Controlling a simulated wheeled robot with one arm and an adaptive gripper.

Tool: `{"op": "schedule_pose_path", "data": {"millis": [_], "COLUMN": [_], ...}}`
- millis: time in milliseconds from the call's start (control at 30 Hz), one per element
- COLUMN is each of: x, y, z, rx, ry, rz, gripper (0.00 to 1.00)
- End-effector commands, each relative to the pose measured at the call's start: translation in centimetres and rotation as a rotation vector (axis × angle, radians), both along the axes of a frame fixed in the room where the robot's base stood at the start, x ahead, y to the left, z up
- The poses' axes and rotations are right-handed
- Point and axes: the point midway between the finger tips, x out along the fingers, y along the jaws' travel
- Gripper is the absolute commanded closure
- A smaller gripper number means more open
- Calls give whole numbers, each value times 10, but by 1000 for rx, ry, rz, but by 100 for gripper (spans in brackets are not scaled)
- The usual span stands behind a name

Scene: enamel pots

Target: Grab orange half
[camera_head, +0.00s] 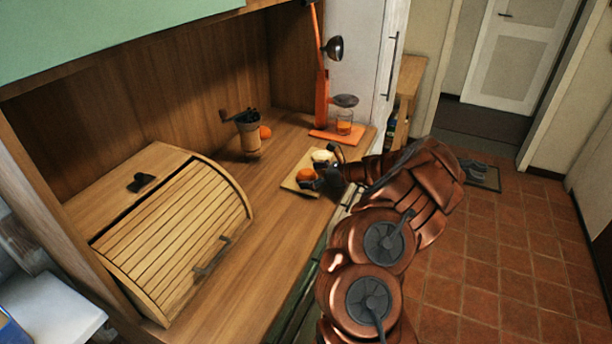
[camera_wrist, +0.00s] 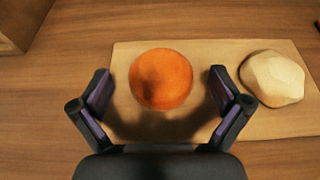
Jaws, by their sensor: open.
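The orange half (camera_wrist: 161,79) lies on a light wooden board in the wrist view, showing as a round orange shape. In the head view the orange half (camera_head: 305,175) is on the board, partly beside my gripper. My gripper (camera_wrist: 160,85) is open, with one finger on each side of the orange half. Clear gaps show between it and both fingers. In the head view my gripper (camera_head: 322,180) is over the board and hides part of it.
The cutting board (camera_wrist: 135,55) also bears a pale lump (camera_wrist: 273,79), right of my gripper. On the counter (camera_head: 225,275) are a bread box (camera_head: 180,235), a grinder (camera_head: 248,135) with an orange thing (camera_head: 265,132) behind it, and an orange stand (camera_head: 321,100) with a glass (camera_head: 344,121).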

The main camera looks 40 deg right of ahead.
Motion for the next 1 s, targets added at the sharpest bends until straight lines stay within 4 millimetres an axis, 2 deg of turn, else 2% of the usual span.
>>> {"op": "schedule_pose_path", "data": {"millis": [167,800,1000], "x": [0,0,0], "y": [0,0,0], "z": [0,-1,0], "rx": [0,0,0], "ry": [0,1,1], "rz": [0,0,0], "gripper": [0,65,65]}}
